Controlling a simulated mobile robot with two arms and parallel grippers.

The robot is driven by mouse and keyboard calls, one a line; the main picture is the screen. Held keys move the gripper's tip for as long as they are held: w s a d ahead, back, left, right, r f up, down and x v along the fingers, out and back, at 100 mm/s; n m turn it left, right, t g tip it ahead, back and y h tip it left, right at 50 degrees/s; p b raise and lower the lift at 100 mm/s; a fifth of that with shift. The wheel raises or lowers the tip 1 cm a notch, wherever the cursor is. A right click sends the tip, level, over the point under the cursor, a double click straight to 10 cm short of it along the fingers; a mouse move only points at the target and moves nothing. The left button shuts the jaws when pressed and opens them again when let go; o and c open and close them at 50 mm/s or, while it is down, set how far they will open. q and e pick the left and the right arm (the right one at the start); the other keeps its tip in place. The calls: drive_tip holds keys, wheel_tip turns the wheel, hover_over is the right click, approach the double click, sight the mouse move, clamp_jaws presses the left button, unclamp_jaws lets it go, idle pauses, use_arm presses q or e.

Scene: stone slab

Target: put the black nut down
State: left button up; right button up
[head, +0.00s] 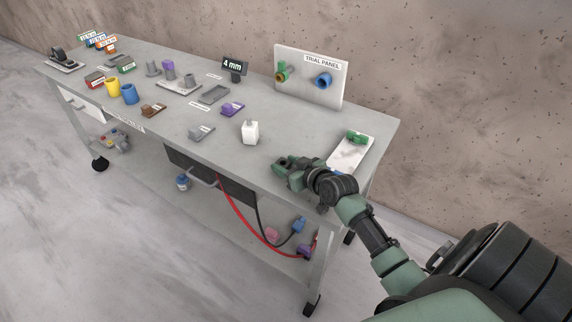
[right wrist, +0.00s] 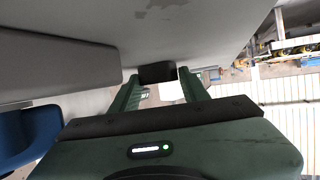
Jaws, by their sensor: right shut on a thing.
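My right gripper (head: 281,165) is over the front right part of the grey workbench (head: 300,130), left of the stone slab. In the right wrist view, its two green fingers (right wrist: 160,88) are shut on the black nut (right wrist: 157,72), which shows as a small dark block between the fingertips. In the head view the nut is too small and dark to make out. I cannot tell whether the nut touches the bench. The pale stone slab (head: 345,158) lies at the bench's right end, with a green part (head: 357,137) on it. My left gripper is not in view.
A white block (head: 250,132) stands left of my right gripper. Behind is the trial panel (head: 305,90) with a green and a blue fitting. A 4 mm sign (head: 234,68), a purple part (head: 232,109) and several small parts fill the left side. Bare bench lies between block and slab.

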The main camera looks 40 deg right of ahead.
drive_tip(key=o, duration=1.4)
drive_tip(key=shift+f, duration=0.1)
drive_tip(key=shift+s+r, duration=0.15)
drive_tip(key=shift+r, duration=0.05)
drive_tip(key=v, duration=1.1)
drive_tip(key=shift+s+r+b, duration=0.15)
drive_tip(key=shift+s+b, duration=0.15)
drive_tip(key=shift+b, duration=0.05)
